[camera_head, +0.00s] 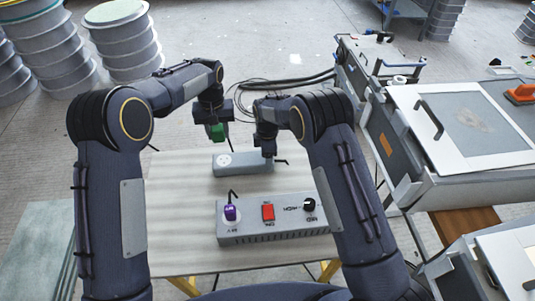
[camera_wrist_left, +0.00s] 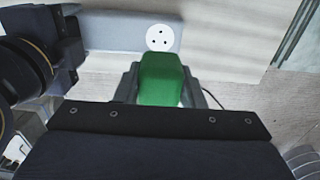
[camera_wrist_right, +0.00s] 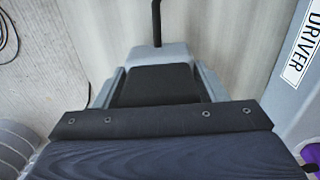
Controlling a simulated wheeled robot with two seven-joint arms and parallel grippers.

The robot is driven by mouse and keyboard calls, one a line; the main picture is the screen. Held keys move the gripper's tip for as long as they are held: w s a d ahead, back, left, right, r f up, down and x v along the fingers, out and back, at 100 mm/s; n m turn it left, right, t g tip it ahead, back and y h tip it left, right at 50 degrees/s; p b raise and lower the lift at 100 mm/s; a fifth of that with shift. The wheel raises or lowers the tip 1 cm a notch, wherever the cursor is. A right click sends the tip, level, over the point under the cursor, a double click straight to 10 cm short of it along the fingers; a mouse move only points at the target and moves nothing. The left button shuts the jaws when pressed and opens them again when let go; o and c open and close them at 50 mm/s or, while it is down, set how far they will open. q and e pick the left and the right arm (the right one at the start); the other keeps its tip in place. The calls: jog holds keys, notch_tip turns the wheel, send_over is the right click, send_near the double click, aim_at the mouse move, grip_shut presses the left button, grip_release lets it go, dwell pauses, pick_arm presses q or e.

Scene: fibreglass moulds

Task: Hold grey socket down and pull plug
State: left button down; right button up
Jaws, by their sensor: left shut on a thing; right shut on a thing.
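The grey socket (camera_head: 243,168) is a long block lying on the table. Its white round face with three holes shows bare in the left wrist view (camera_wrist_left: 159,38). My left gripper (camera_head: 217,134) is shut on the green plug (camera_wrist_left: 160,78), which is clear of the socket and just above it. A thin dark cable trails from the plug. My right gripper (camera_head: 268,154) is shut on the right end of the grey socket, which also shows in the right wrist view (camera_wrist_right: 165,54) with a black part between the fingers and a black cable beyond.
A grey control box (camera_head: 277,237) with a purple plug (camera_head: 231,213), red switch (camera_head: 268,212) and black knob (camera_head: 309,204) stands at the table's front. Dark hoses (camera_head: 290,82) lie behind the table. A grey mould cart (camera_head: 440,155) stands right. Bare table (camera_head: 170,225) is at left.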

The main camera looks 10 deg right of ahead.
jog(key=o, duration=1.4)
jog(key=shift+r, duration=0.15)
notch_tip(320, 180, up, 12)
jog(key=shift+f, duration=0.1)
